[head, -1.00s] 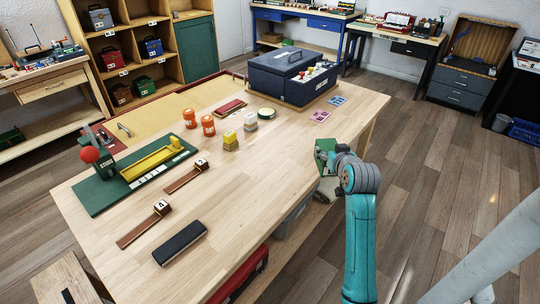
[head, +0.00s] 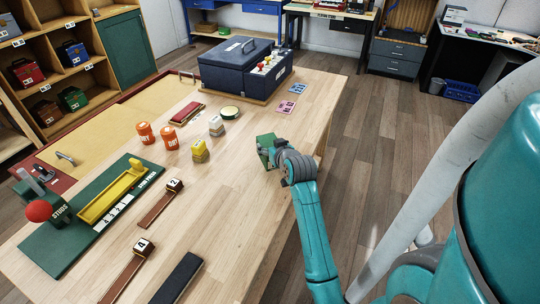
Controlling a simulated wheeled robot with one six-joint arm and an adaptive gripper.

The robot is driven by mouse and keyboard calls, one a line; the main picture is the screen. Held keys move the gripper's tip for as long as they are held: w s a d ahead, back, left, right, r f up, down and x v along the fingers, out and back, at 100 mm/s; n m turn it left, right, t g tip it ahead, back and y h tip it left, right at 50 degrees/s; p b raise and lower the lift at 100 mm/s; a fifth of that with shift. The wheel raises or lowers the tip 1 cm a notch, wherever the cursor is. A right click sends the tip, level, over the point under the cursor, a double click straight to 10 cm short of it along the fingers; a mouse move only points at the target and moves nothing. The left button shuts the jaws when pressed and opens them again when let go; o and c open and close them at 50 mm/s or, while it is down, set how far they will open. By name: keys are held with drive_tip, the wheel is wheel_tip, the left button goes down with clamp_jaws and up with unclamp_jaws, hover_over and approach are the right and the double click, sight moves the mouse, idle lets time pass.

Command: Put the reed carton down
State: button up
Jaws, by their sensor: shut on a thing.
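A small green box, which I take for the reed carton (head: 264,141), is at the end of my arm. My gripper (head: 272,152) is shut on it, and the grip itself is mostly hidden behind my wrist. The carton appears over the right part of the wooden table (head: 235,185), near its long right edge. I cannot tell whether its underside touches the tabletop.
A dark blue case (head: 240,65) stands at the table's back.

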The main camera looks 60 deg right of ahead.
drive_tip(key=shift+f, duration=1.95)
drive_tip(key=shift+f, duration=0.15)
drive_tip(key=o, duration=1.6)
